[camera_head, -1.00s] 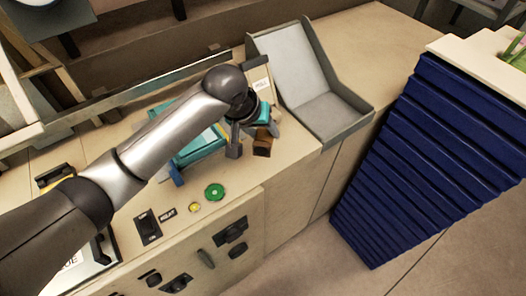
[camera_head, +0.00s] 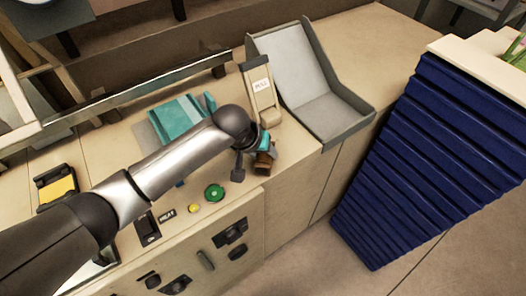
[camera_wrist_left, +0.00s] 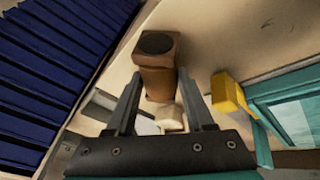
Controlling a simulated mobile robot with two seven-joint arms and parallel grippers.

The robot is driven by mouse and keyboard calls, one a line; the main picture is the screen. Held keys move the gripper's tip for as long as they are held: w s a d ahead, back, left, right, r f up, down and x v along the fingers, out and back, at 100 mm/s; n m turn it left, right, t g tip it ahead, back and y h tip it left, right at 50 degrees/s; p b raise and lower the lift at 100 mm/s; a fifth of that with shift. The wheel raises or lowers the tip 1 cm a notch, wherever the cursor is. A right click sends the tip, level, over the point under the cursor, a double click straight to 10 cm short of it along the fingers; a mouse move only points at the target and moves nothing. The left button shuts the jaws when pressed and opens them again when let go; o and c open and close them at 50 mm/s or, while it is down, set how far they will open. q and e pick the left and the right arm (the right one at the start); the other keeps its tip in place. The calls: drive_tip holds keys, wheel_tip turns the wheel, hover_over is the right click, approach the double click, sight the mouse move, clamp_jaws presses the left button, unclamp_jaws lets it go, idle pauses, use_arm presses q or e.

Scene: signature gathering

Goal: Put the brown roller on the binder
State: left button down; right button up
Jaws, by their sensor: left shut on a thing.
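The brown roller (camera_head: 263,163), a squat brown block with a dark round end, is at my left gripper (camera_head: 254,163) near the counter's front edge. In the left wrist view, the roller (camera_wrist_left: 157,68) sits between the two fingertips of the left gripper (camera_wrist_left: 159,82), which is shut on it. In the head view the wrist partly hides it, and I cannot tell whether it touches the counter. The teal binder-like item (camera_head: 177,119) lies behind and left of the gripper, partly hidden by my arm. My right gripper is not in view.
A stand marked PULL (camera_head: 261,88) and a grey open tray (camera_head: 327,110) stand behind and right. A green round button (camera_head: 214,192) and a yellow one (camera_head: 194,208) lie in front. A dark blue ribbed bin (camera_head: 420,160) stands right. Bare counter (camera_head: 290,155) lies right of the roller.

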use_arm(q)
drive_tip(key=shift+c, duration=1.4)
unclamp_jaws()
drive_tip(key=p+v, duration=0.1)
drive_tip(key=v, duration=1.1)
drive_tip(key=shift+r, duration=0.2)
